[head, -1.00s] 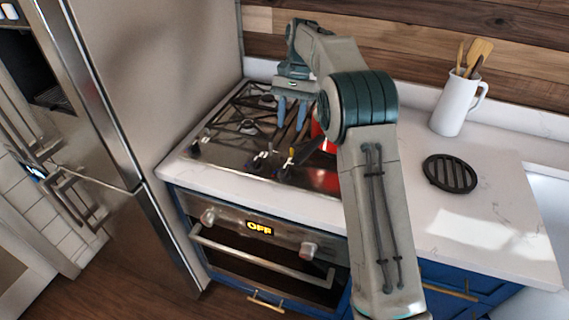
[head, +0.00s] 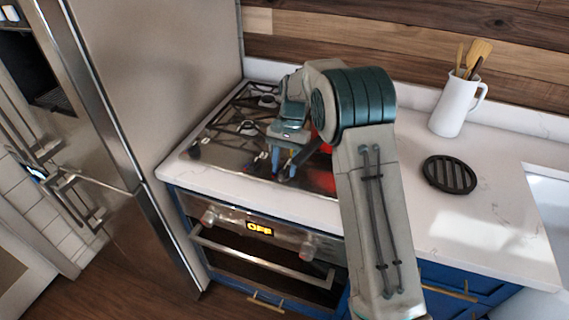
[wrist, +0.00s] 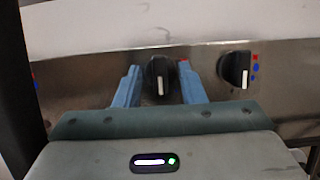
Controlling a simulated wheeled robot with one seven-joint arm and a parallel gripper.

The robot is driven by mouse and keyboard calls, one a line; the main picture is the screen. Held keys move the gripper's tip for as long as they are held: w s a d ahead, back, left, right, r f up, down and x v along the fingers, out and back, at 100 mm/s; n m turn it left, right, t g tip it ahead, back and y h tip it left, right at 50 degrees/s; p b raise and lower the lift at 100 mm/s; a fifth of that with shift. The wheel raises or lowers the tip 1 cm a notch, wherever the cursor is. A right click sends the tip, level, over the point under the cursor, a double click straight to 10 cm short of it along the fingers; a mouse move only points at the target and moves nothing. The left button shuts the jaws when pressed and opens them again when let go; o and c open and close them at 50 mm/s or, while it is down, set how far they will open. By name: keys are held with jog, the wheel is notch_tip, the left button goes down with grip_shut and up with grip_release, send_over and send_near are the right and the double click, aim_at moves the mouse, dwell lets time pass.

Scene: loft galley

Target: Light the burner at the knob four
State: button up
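My gripper (head: 283,165) is low over the front strip of the steel cooktop (head: 225,157). In the wrist view its blue fingers (wrist: 158,88) are apart, one on each side of a black knob (wrist: 158,75) with a white pointer line. Gaps show between the knob and both fingers. A second black knob (wrist: 236,69) with a white line stands to the right, outside the fingers, with red and blue marks beside it. In the head view my gripper hides the knobs around it; I cannot tell which number the straddled knob has. No flame shows.
A red object (head: 325,140) is mostly hidden behind my arm on the cooktop. The oven display (head: 259,228) reads OFF. A black trivet (head: 450,174) and a white utensil jug (head: 458,105) stand on the counter at right. A tall fridge (head: 150,80) rises at left.

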grip_shut()
jog(key=shift+n, duration=0.3)
jog(key=n+h+p, duration=0.1)
jog(key=n, duration=0.1)
jog(key=shift+a+r+n, duration=0.1)
jog(key=shift+a+n, duration=0.05)
jog(key=shift+n, duration=0.25)
jog(key=n+h, duration=0.2)
jog(key=n, duration=0.3)
jog(key=shift+a+n+p, duration=0.1)
jog(key=shift+n+p, duration=0.2)
jog(key=shift+p, duration=0.1)
jog(key=n+t+h, duration=0.1)
jog(key=n, duration=0.2)
jog(key=n+t+h, duration=0.1)
jog(key=n, duration=0.2)
jog(key=shift+s+a, duration=0.15)
jog(key=n+t, duration=0.1)
jog(key=n, duration=0.2)
jog(key=n+t+h, duration=0.1)
jog(key=n, duration=0.2)
jog(key=shift+s+b, duration=0.1)
jog(key=shift+b, duration=0.25)
jog(key=shift+n, duration=0.3)
